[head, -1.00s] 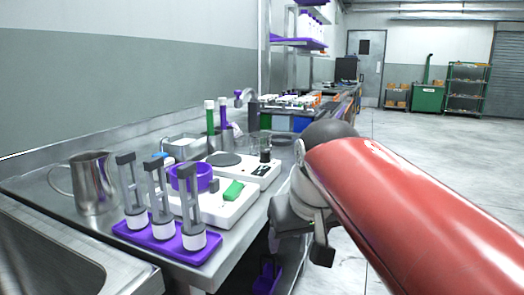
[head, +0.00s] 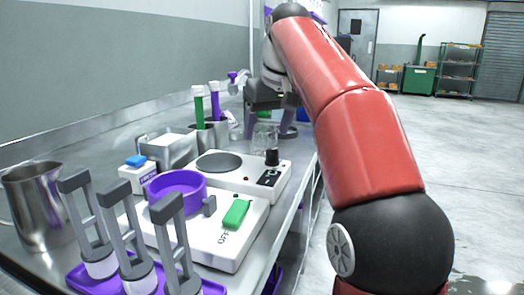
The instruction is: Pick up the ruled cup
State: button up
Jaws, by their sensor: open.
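The ruled cup appears to be the clear glass beaker (head: 265,137) on the steel bench, just behind the white hotplate (head: 247,180). Its markings are too small to make out. My gripper (head: 270,125) is open and points down at the beaker. One finger shows on the left of the glass and the other on the right. I cannot tell whether the fingers are around the beaker or just behind it, and no contact is visible.
A metal cup with green and purple tubes (head: 207,130) and a steel tray (head: 170,147) stand left of the beaker. A white scale with a purple bowl (head: 178,192), a steel jug (head: 40,205) and a purple rack (head: 82,280) are nearer.

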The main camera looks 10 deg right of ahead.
aim_at(264, 142)
jog(key=b+x, duration=0.1)
jog(key=x, duration=0.4)
jog(key=shift+f, duration=0.1)
jog(key=c, duration=0.8)
jog(key=shift+r, duration=0.2)
